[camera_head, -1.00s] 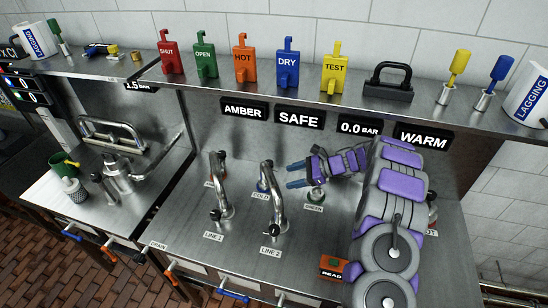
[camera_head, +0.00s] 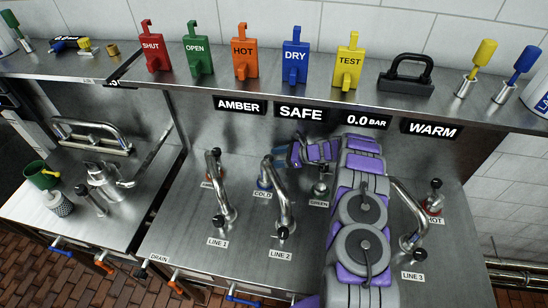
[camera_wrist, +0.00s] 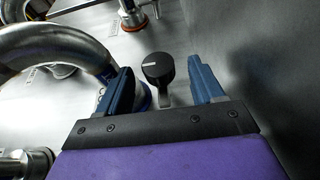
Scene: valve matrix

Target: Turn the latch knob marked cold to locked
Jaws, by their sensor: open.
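The knob labelled COLD (camera_head: 264,184) has a blue base and stands on the steel counter behind the LINE 2 pipe, which partly hides it. In the wrist view a black knob (camera_wrist: 158,68) with a white pointer line, pointing left, sits between my fingers; a blue base shows low behind the left finger. My gripper (camera_wrist: 163,78) is open, with one blue finger on each side of the knob. I see gaps on both sides, so the knob is not gripped. In the head view my gripper (camera_head: 281,155) is behind the LINE 2 pipe, its tips partly hidden.
The LINE 2 pipe (camera_head: 283,200) curves close to my gripper. A red-based knob (camera_wrist: 132,18) lies beyond the fingers. The back wall is close.

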